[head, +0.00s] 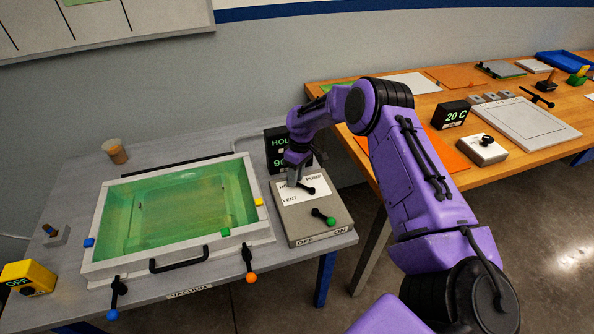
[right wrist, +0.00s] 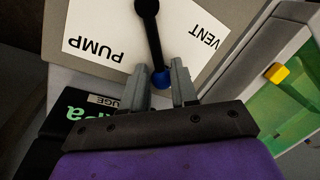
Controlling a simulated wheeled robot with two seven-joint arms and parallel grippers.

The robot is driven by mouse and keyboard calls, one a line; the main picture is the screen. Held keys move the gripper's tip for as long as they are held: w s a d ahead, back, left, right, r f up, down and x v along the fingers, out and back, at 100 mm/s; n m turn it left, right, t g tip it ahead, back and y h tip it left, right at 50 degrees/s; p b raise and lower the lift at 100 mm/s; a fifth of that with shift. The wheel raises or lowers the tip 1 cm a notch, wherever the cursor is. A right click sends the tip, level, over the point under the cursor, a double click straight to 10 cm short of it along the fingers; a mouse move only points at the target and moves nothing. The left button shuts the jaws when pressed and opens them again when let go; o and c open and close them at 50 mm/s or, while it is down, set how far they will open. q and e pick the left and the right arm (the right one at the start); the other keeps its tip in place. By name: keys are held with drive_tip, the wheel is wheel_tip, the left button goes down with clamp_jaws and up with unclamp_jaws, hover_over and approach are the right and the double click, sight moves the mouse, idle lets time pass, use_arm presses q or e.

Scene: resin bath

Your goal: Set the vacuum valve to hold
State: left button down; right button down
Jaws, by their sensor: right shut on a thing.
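The vacuum valve is a black lever (right wrist: 152,35) with a blue tip (right wrist: 162,79), on a white label of a grey box (head: 316,227). The label reads PUMP and VENT, plus a word starting "HO" that is partly hidden in the head view. My right gripper (right wrist: 161,72) is shut on the lever's blue tip. It also shows in the head view (head: 293,178), over the far left part of the label. The lever points from its hub toward the "HO" side, between PUMP and VENT. My left gripper is out of view.
Left of the box is a bath (head: 92,262) of green liquid with a black handle. A wooden bench (head: 390,90) stands right.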

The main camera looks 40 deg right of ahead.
drive_tip(key=shift+a+n, duration=0.25)
drive_tip(key=shift+n, duration=0.25)
drive_tip(key=c, duration=1.2)
unclamp_jaws()
drive_tip(key=shift+o, duration=0.2)
drive_tip(key=shift+r, duration=0.1)
wheel_tip(320, 180, up, 10)
drive_tip(key=d+b, duration=0.1)
drive_tip(key=b, duration=0.1)
drive_tip(key=shift+w+d, duration=0.4)
